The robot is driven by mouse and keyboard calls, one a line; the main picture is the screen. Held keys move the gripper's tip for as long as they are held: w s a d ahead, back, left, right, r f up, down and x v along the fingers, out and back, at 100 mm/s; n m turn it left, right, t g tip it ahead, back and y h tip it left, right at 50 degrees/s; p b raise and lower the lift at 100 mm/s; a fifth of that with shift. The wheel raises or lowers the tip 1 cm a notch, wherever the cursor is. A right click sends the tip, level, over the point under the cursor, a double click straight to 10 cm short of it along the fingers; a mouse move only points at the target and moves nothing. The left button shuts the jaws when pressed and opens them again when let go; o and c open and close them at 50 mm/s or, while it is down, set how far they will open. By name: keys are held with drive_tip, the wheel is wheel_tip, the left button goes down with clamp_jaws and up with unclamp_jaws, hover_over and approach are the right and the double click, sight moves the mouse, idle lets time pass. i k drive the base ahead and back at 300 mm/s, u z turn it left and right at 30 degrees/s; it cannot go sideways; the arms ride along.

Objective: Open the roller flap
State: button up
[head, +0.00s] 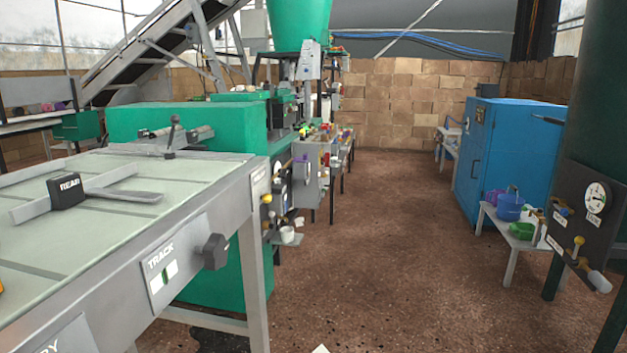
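I cannot pick out a part that is clearly the roller flap in the head view. The nearest machine is a grey bench (215,165) at the left with a pale green top. A black block marked REAR (66,191) with grey bars lies on that top. On the bench's side are a plate marked TRACK (163,272) and a dark knob (215,251). Behind it stands a green machine (165,120) with a small lever (172,131) and grey fittings at its near edge. My gripper is not in view.
Brown speckled floor (375,240) is open down the middle. At the right are a blue cabinet (525,150), a low grey table (515,238) with containers, and a dark panel with a gauge (596,197). Small boxes with coloured knobs (310,165) line the green machine. A brick wall (400,100) closes the back.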

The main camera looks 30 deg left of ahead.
sight(257, 178)
drive_tip(key=i, duration=1.4)
drive_tip(key=u, duration=2.25)
